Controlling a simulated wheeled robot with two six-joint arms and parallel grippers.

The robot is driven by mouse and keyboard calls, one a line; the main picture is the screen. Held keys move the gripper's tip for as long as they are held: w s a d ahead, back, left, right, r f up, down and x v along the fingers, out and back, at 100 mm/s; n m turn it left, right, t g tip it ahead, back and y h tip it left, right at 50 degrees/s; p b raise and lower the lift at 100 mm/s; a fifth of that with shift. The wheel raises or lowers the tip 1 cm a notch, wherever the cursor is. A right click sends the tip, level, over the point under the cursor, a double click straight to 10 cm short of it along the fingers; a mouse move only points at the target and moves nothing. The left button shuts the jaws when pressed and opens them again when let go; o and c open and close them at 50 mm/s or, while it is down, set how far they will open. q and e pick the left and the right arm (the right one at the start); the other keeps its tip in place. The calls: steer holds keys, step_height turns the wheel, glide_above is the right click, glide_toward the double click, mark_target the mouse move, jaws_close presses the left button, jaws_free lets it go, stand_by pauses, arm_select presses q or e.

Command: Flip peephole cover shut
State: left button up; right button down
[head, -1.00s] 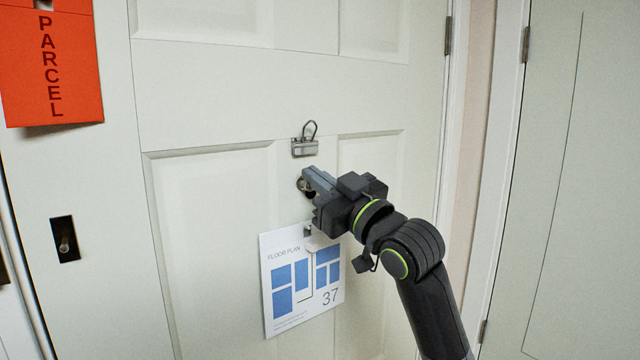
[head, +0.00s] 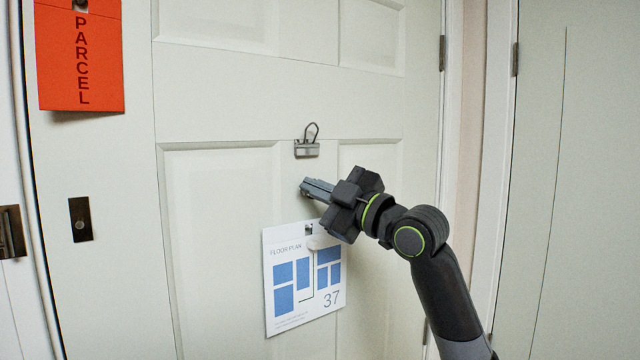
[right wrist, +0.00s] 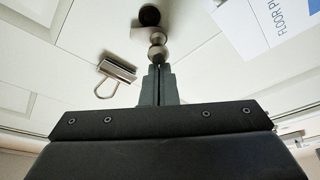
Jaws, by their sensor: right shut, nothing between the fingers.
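My right gripper (head: 304,187) is shut and empty, its fingertips at the door just below the metal clip. In the head view it hides most of the peephole. In the right wrist view, a dark round opening (right wrist: 149,15) shows beyond the fingertips, with small round metal parts (right wrist: 157,38) between it and my fingers (right wrist: 158,80). These look like the peephole and its cover fitting. The fingertips are at or very near the nearest metal part; I cannot tell whether they touch. How far the cover is turned is not clear. My left gripper is not in view.
A metal clip with a wire loop (head: 307,148) is on the door (head: 220,100) above my gripper. A floor plan sheet (head: 290,308) hangs below. An orange parcel card (head: 100,60) and a dark latch plate (head: 80,220) are at the left.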

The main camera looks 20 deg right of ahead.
steer(key=n, duration=0.2)
steer(key=f+n+g+b, duration=0.1)
steer(key=n, duration=0.1)
steer(key=shift+d+g, duration=0.1)
steer(key=shift+g, duration=0.2)
steer(key=n, duration=0.1)
steer(key=n+g, duration=0.1)
steer(key=n, duration=0.1)
steer(key=f+n, duration=0.1)
steer(key=n, duration=0.1)
steer(key=shift+w+d+f+h, duration=0.1)
steer(key=shift+w+d+h, duration=0.1)
steer(key=shift+d+h, duration=0.15)
